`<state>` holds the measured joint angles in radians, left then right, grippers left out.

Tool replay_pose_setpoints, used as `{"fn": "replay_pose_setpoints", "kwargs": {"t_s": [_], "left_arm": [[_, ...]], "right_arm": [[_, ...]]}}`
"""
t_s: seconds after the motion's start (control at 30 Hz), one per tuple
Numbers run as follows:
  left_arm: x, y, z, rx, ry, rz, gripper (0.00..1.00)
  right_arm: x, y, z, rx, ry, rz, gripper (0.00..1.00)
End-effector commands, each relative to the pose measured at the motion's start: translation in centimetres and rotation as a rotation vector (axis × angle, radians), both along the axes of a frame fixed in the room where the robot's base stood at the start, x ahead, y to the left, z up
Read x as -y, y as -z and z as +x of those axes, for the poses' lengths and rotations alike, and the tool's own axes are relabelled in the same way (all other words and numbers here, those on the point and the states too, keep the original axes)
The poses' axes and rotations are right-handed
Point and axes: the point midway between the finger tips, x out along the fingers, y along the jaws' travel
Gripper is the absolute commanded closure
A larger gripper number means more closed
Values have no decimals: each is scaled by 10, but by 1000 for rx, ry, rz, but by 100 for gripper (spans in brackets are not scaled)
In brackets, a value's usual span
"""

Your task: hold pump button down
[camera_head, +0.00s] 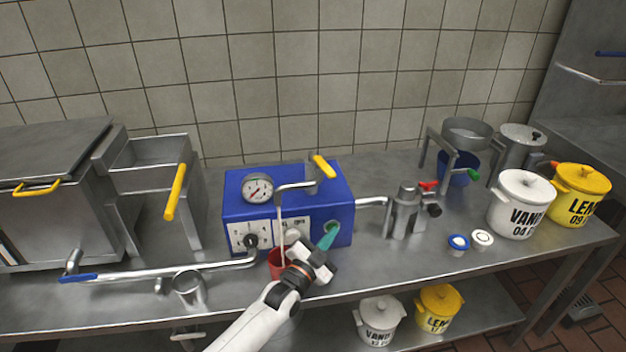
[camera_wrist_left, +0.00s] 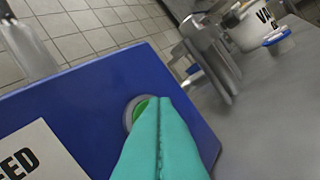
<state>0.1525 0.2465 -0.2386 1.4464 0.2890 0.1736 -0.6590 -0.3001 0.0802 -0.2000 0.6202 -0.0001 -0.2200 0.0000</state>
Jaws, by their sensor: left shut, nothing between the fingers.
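The pump is a blue box (camera_head: 290,209) on the steel counter with a gauge (camera_head: 257,188) on top. Its green button (camera_wrist_left: 137,111) sits in a pale ring on the front face, and it also shows at the front right in the head view (camera_head: 331,227). My left gripper (camera_head: 327,238) is shut and empty, its teal fingertips at the button. In the left wrist view the fingertips (camera_wrist_left: 158,108) overlap the button's right part and hide it. I cannot tell how far the button is pressed. My right gripper is not in view.
A red cup (camera_head: 276,264) stands before the pump, beside my left wrist. A steel valve unit (camera_head: 405,212) is to the pump's right. White (camera_head: 520,205) and yellow (camera_head: 578,196) pots stand far right. A yellow-handled steel basin (camera_head: 150,150) is left.

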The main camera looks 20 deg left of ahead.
Motion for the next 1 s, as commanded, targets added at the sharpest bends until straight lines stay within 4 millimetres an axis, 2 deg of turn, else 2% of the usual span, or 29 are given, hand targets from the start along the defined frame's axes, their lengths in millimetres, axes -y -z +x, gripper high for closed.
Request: {"fn": "replay_pose_setpoints", "kwargs": {"t_s": [0.67,1.0], "left_arm": [[0,0,-1,0,-1,0,100],[9,-1,-14,-1,-1,0,100]], "right_arm": [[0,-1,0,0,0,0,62],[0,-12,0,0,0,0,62]]}}
